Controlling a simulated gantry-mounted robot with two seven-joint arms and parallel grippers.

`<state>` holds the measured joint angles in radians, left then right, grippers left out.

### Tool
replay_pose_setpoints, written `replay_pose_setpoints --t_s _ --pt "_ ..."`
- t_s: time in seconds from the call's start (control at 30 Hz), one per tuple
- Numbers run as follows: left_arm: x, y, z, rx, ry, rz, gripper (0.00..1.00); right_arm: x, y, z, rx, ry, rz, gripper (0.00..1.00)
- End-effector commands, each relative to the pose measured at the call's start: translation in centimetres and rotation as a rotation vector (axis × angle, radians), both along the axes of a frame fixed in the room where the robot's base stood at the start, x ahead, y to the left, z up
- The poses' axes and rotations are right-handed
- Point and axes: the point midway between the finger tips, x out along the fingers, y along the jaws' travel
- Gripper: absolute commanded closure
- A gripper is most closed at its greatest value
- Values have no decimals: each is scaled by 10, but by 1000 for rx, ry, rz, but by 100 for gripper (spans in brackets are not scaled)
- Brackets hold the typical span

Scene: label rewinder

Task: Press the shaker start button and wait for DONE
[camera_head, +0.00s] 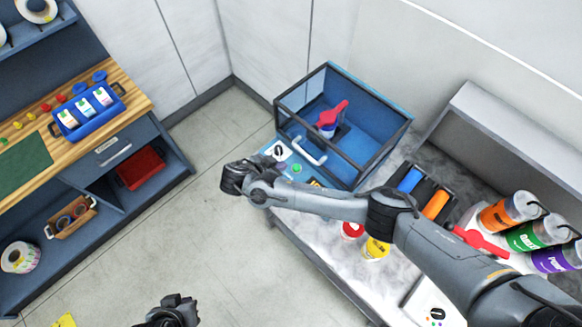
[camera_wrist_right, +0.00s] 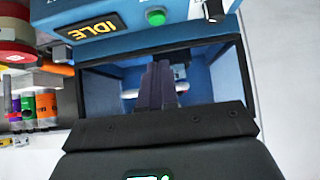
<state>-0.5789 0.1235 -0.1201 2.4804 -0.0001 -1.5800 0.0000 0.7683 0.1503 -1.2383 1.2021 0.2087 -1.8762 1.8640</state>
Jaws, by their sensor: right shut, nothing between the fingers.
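The shaker is a blue, glass-walled box (camera_head: 386,107) at the back of the right bench, with a red-handled piece (camera_head: 332,113) inside. Its front panel carries a green button (camera_head: 297,168), a dial (camera_head: 278,151) and a display partly hidden by my right arm. In the right wrist view the green button (camera_wrist_right: 155,17) sits beside the display (camera_wrist_right: 90,28), which reads IDLE in yellow. My right gripper (camera_head: 232,182) is shut and empty, in front of and left of the panel, apart from the button. My left gripper (camera_head: 174,305) is at the bottom edge, its jaws unclear.
Several coloured canisters (camera_head: 500,212) stand on the right bench, with red and yellow jars (camera_head: 376,248) near its front edge. A workbench (camera_head: 130,92) at left holds a blue tray (camera_head: 90,124) of bottles. Open floor (camera_head: 190,232) lies between the benches.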

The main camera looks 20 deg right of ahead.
Motion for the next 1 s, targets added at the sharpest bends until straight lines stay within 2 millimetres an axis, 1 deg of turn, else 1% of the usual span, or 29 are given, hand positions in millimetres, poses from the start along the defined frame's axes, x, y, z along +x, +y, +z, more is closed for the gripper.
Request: replay_pose_setpoints --t_s 0.03,0.1,0.37,0.4,0.5,0.6,0.8,1.0 --pt "0 -1 4 -2 0 1 100 2 -8 -5 -2 3 -4 100" --pt "0 -1 6 -5 1 4 100 6 -17 -14 -3 3 -3 100" --pt "0 -2 12 -11 2 7 100 20 -49 -47 -1 2 -2 100" --pt "0 -2 12 -9 1 6 100 20 -47 -54 -1 2 -1 100" --pt "0 -2 12 -9 1 6 100 20 -47 -67 0 2 1 100" --pt "0 -2 12 -7 1 5 100 20 -47 -76 1 1 1 100" --pt "-1 0 11 -1 2 1 100 21 -47 -85 1 1 1 100" --pt "-1 1 11 4 1 -2 100 21 -47 -86 1 1 1 100"
